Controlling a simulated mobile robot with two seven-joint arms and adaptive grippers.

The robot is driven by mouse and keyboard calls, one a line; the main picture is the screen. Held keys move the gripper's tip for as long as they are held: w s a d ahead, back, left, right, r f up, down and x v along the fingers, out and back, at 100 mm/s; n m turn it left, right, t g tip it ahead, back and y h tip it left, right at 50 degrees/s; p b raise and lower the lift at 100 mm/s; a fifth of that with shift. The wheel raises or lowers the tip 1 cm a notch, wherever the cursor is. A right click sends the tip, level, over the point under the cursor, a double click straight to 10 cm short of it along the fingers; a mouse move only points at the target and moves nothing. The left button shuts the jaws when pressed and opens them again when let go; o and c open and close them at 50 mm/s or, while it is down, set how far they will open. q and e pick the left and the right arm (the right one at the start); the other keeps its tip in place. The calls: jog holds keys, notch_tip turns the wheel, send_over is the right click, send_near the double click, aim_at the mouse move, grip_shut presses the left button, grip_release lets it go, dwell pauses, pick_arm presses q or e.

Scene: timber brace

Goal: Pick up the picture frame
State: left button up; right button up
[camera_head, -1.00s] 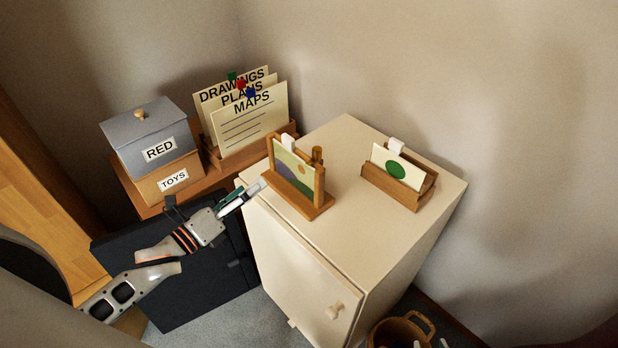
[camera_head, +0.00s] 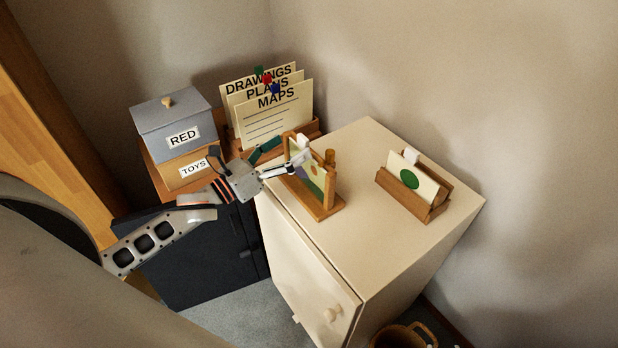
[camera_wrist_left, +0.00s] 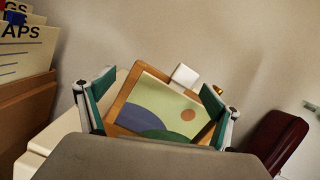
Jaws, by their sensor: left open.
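The picture frame (camera_head: 310,178) is wooden with a colourful landscape picture and stands upright on the cream cabinet near its left edge. It also shows in the left wrist view (camera_wrist_left: 165,110), tilted, with a green, blue and orange-dot picture. My left gripper (camera_head: 285,160) is open at the left of the frame. In the left wrist view its two green-padded fingers (camera_wrist_left: 158,105) are spread on either side of the frame, with nothing clearly gripped. The lower part of the frame is hidden there by the gripper body. My right gripper is not in view.
The cream cabinet (camera_head: 355,230) has free top space between the frame and a wooden card holder (camera_head: 412,185). Behind on the left stand a file holder with lettered cards (camera_head: 272,122) and a grey box (camera_head: 172,125) labelled RED. A basket (camera_head: 400,338) is at the bottom.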

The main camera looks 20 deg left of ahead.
pick_arm(q)
jog(key=shift+x, duration=1.25)
jog(key=shift+f, duration=0.1)
jog(key=shift+c, duration=0.4)
jog(key=c, duration=2)
